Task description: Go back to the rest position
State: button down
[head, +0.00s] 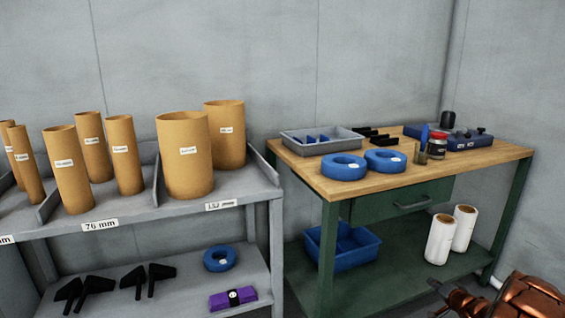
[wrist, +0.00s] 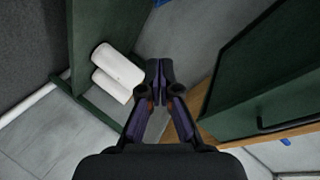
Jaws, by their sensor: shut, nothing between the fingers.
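My gripper (wrist: 160,72) shows in the wrist view with its two dark fingers together and nothing between them. It is beside the green workbench, with the bench's drawer front (wrist: 265,90) to the right and two white rolls (wrist: 118,65) on the lower shelf to the left. It touches nothing that I can see. In the head view, a copper-coloured part of my arm shows at the lower right corner. The gripper's fingers cannot be made out clearly there.
The workbench (head: 480,160) carries blue rings (head: 343,167), a grey tray (head: 320,140) and small tools. A blue bin (head: 342,250) and white rolls (head: 440,238) stand below. A grey rack (head: 125,217) with cardboard tubes (head: 183,155) is at left. Bare floor shows in the wrist view.

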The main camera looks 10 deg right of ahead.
jog(key=w+a+r+n+g+h+p, duration=0.1)
jog(key=w+a+r+g+p, duration=0.15)
jog(key=r, duration=0.65)
jog(key=s+a+r+n+g+h+p, duration=0.1)
jog(key=s+a+r+n+g+p, duration=0.2)
jog(key=a+r, duration=0.6)
jog(key=s+a+r+g+p, duration=0.1)
jog(key=s+a+r+p, duration=0.1)
jog(key=a+r+p, duration=0.65)
jog(key=s+a+r+n+g+y+p, duration=0.1)
jog(key=s+a+r, duration=0.6)
jog(key=s, duration=0.7)
jog(key=s+a+r+n+g+y+p, duration=0.1)
jog(key=s+a+r+n+g+p, duration=0.3)
jog(key=s+a, duration=0.7)
jog(key=s+a+r+n+g+y+p, duration=0.1)
jog(key=s+a+r+g+p, duration=0.3)
jog(key=s+a+r, duration=0.6)
jog(key=s+r+n+p, duration=0.1)
jog(key=s+p, duration=0.1)
jog(key=s, duration=0.5)
jog(key=shift+n, duration=0.4)
jog(key=shift+s, duration=0.1)
